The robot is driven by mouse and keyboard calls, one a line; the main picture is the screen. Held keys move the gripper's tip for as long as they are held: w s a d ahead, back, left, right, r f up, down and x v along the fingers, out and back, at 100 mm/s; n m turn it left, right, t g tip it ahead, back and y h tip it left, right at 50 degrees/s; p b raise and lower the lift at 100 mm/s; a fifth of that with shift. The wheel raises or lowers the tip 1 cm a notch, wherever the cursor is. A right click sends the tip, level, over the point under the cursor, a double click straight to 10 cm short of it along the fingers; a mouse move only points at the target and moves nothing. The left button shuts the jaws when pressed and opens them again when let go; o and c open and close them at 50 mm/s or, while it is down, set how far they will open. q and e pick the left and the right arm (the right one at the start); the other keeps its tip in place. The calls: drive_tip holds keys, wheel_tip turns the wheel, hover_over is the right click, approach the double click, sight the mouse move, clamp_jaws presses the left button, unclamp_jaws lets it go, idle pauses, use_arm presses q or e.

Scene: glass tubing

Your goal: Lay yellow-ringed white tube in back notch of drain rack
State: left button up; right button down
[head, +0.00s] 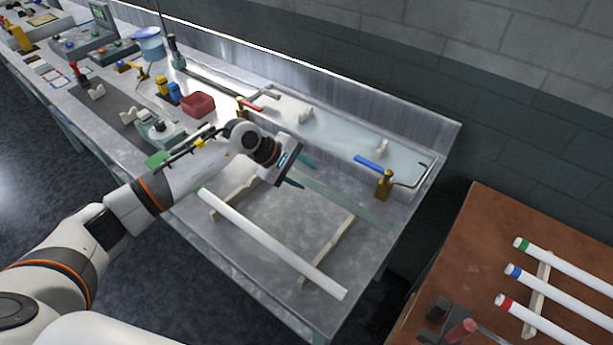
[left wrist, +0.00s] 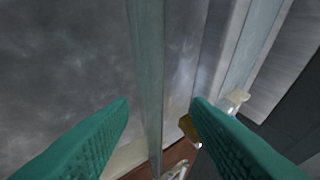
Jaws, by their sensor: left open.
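My left gripper (head: 299,171) is open over the back part of the metal bench, with teal fingers apart. The left wrist view shows the fingers (left wrist: 160,110) either side of a long grey-green strip (left wrist: 148,70). I cannot tell whether it is a tube or part of the bench, or whether the fingers touch it. The pale drain rack (head: 344,235) has two rails on the bench. A white tube (head: 270,242) with a green ring lies across their front part. I cannot make out a yellow-ringed white tube. My right gripper is not in view.
A sink (head: 325,125) with brass taps (head: 384,184) lies behind the rack. On the brown table (head: 452,250) at right, white tubes (head: 562,294) with green, blue and red rings lie on a rack.

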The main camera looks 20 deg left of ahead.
use_arm(q)
drive_tip(key=b+v, duration=0.2)
drive_tip(key=v, duration=0.8)
drive_tip(key=shift+d+f, duration=0.1)
drive_tip(key=shift+s, duration=0.1)
idle(0.4)
